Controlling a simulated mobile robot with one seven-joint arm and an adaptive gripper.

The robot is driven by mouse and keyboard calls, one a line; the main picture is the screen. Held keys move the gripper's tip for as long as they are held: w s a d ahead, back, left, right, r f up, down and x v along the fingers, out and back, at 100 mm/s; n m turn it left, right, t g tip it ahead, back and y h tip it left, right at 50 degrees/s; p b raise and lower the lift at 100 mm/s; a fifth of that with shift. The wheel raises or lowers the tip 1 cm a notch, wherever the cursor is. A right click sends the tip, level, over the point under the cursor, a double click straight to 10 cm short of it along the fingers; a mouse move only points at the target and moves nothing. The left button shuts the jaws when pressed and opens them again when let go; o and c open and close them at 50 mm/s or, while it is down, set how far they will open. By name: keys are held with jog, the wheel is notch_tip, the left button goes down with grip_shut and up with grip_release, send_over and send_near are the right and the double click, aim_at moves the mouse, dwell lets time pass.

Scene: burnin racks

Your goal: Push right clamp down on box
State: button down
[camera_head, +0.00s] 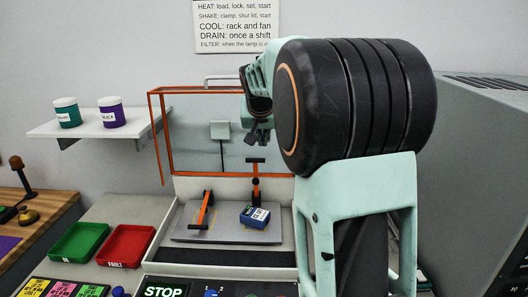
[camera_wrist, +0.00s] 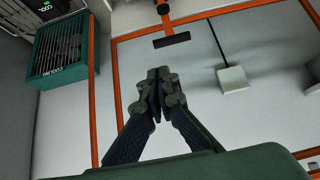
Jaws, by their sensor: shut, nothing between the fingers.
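The box (camera_head: 255,217), blue with a white label, sits on a grey plate (camera_head: 220,235). The right clamp (camera_head: 256,188) is orange with a black crossbar on top and stands upright behind the box. Its black crossbar (camera_wrist: 171,40) also shows in the wrist view, just beyond my fingertips. The left clamp (camera_head: 203,210) is orange and slanted at the plate's left side. My gripper (camera_head: 258,138) is shut and empty, above the right clamp's top in the head view; its closed fingers (camera_wrist: 160,75) show in the wrist view. I see a gap between fingers and crossbar.
An orange-framed clear lid (camera_head: 185,130) stands open behind the plate. A green tray (camera_head: 80,243) and a red tray (camera_head: 126,246) lie left. A control panel with a STOP label (camera_head: 164,291) is in front. A teal cooling unit (camera_wrist: 62,50) shows in the wrist view.

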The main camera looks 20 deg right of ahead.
jog(key=p+x, duration=0.2)
jog(key=x, duration=0.8)
jog(key=shift+w+a, duration=0.1)
jog(key=shift+f+b, duration=0.1)
jog(key=shift+b, duration=0.3)
